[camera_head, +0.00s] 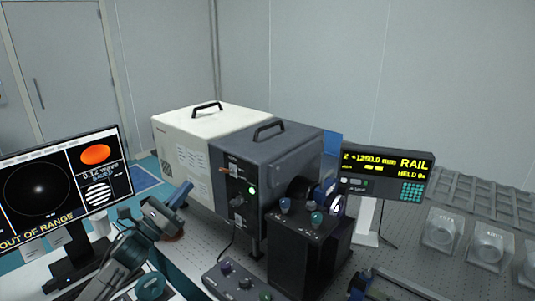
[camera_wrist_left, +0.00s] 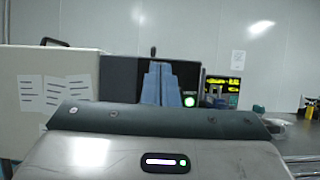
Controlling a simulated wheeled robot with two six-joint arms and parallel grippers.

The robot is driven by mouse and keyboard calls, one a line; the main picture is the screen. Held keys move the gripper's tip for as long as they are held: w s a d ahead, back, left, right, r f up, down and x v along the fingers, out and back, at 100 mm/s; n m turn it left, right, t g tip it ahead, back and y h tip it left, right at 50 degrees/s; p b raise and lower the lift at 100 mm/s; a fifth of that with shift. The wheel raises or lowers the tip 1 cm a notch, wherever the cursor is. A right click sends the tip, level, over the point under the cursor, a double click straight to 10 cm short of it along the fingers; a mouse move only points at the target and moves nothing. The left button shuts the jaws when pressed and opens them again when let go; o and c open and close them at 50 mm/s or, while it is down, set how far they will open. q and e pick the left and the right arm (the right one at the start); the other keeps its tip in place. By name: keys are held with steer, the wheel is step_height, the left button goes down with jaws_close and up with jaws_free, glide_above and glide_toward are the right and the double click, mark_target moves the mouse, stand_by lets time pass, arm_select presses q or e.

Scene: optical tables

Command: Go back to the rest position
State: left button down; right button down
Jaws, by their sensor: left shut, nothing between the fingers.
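My left gripper (camera_head: 182,192) reaches in from the lower left in the head view. Its blue fingers are shut and empty, in front of the pale instrument box. In the left wrist view the two blue fingers (camera_wrist_left: 160,84) stand side by side against the dark instrument box. A small dark and bluish part (camera_head: 360,284) at the bottom edge of the head view looks like the end of my right gripper; most of it is cut off and its jaws cannot be made out.
A white box (camera_head: 180,130) and a dark box (camera_head: 275,150) with handles stand on the optical table. A monitor (camera_head: 65,185) reading OUT OF RANGE is at left. A RAIL display (camera_head: 385,172) is behind a black knobbed block (camera_head: 310,245). A knobbed control box (camera_head: 240,283) lies in front.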

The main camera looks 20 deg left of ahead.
arm_select(q)
steer(key=s+d+f+n+g+y, duration=0.25)
steer(key=s+f+n+y, duration=0.25)
steer(key=f+n, duration=0.6)
steer(key=s+d+f+n+g+y, duration=0.2)
steer(key=s+f+n+g+y, duration=0.3)
steer(key=f+n, duration=0.55)
steer(key=s+d+f+n+g, duration=0.2)
steer(key=s+f+n+g, duration=0.1)
steer(key=s+n, duration=0.4)
steer(key=s+d+f+n+g, duration=0.25)
steer(key=s+n+g, duration=0.2)
steer(key=s, duration=0.55)
steer(key=s+d+f+n+g, duration=0.2)
steer(key=s+f+n+g, duration=0.1)
steer(key=s+n, duration=0.45)
step_height(320, 180, down, 31)
steer(key=a+g+y+b, duration=0.1)
steer(key=a+b, duration=0.1)
steer(key=a, duration=0.1)
steer(key=s+a+f+g+b, duration=0.1)
steer(key=s+f, duration=1.8)
steer(key=f, duration=0.3)
steer(key=shift+s, duration=0.15)
arm_select(e)
steer(key=f, duration=0.1)
steer(key=s+f, duration=0.1)
steer(key=f, duration=0.1)
steer(key=shift+a+f, duration=0.1)
